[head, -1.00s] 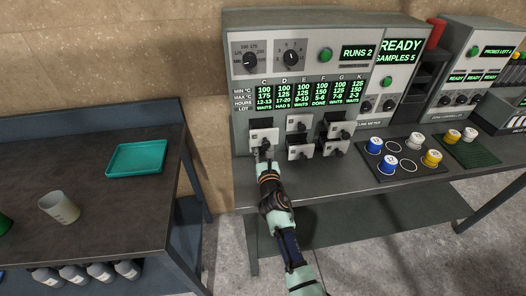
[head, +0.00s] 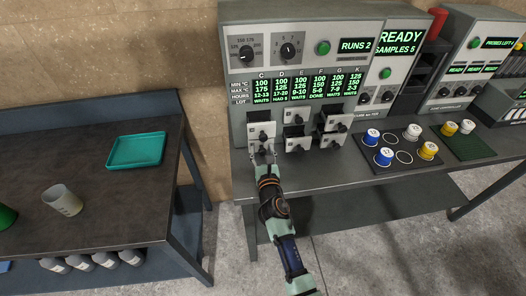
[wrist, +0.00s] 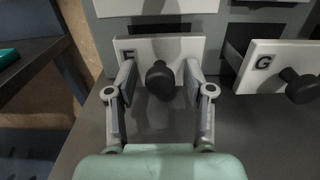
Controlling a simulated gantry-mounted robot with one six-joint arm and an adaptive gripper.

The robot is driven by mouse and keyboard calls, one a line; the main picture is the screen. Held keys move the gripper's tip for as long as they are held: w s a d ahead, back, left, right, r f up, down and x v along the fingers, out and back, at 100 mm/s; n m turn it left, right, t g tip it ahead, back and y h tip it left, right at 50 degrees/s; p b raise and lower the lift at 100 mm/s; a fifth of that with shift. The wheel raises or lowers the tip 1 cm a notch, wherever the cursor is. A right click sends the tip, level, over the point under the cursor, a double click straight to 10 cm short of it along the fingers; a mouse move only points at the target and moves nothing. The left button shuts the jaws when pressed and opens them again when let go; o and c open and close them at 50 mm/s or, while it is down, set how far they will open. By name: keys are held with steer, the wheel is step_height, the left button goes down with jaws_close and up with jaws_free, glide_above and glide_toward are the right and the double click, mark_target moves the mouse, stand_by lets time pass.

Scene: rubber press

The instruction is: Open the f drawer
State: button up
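The F drawer (wrist: 190,47) is a pale front with a round black knob (wrist: 160,80); its letter is partly covered by my left finger. In the head view it is the lower drawer of the left column (head: 254,134), with my gripper (head: 263,157) in front. In the wrist view my gripper (wrist: 159,80) is open, with one finger on each side of the knob and small gaps between. It holds nothing.
The G drawer (wrist: 249,80) is close on the right, pulled out a little. Other drawers (head: 333,122) stand to the right and above. The panel display (head: 300,88) reads DONE under F. Sample cups (head: 384,156) stand on the bench at right; a teal tray (head: 136,151) lies on the left table.

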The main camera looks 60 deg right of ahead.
steer(key=v, duration=1.2)
stand_by(0.3)
